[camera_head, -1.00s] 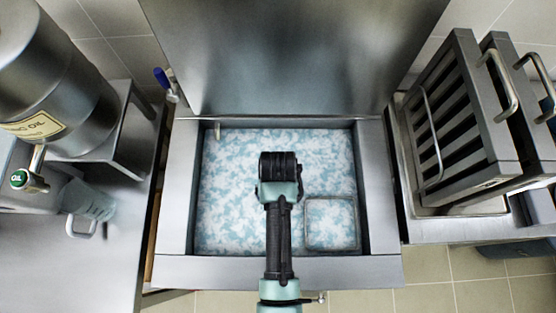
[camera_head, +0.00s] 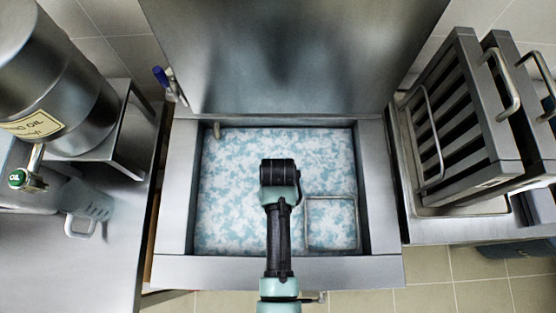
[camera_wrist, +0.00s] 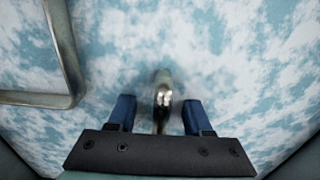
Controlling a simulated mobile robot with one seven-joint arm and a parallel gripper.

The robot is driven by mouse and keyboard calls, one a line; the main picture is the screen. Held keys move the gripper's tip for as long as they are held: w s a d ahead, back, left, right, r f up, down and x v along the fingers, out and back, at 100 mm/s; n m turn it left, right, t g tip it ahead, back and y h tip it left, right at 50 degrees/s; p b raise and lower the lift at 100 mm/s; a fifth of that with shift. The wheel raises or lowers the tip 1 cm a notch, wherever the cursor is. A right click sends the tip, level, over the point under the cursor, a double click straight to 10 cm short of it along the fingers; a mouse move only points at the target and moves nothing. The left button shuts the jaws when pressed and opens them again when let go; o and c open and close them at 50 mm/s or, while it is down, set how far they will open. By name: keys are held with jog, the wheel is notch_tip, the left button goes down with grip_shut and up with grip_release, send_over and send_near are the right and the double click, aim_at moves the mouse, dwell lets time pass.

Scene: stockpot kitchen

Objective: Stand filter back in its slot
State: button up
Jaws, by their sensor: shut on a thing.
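My gripper (camera_wrist: 161,112) points down over a square steel tank (camera_head: 176,190) full of blue-and-white foamy liquid. In the wrist view its two blue fingers stand either side of a shiny metal handle (camera_wrist: 162,96), and it is shut on it. The handle goes down to the foam, and whatever it belongs to is hidden there. In the head view my wrist covers the fingers and the handle. Two slatted metal filters, a near one (camera_head: 452,120) and one behind it (camera_head: 503,45), stand tilted in a rack (camera_head: 430,212) to the right of the tank.
A square wire frame (camera_head: 332,199) sits at the tank's lower right corner; it also shows in the wrist view (camera_wrist: 62,50). A tall steel panel (camera_head: 290,60) rises behind the tank. An oil drum (camera_head: 50,80) with a tap and a pale jug (camera_head: 88,205) stand at left.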

grip_shut()
dwell(0.8)
notch_tip(320, 180, up, 12)
jog(key=p, duration=1.2)
jog(key=shift+w+r, duration=0.1)
jog(key=shift+r, duration=0.05)
dwell(0.5)
notch_tip(320, 180, up, 12)
jog(key=p, duration=1.2)
jog(key=shift+p, duration=0.3)
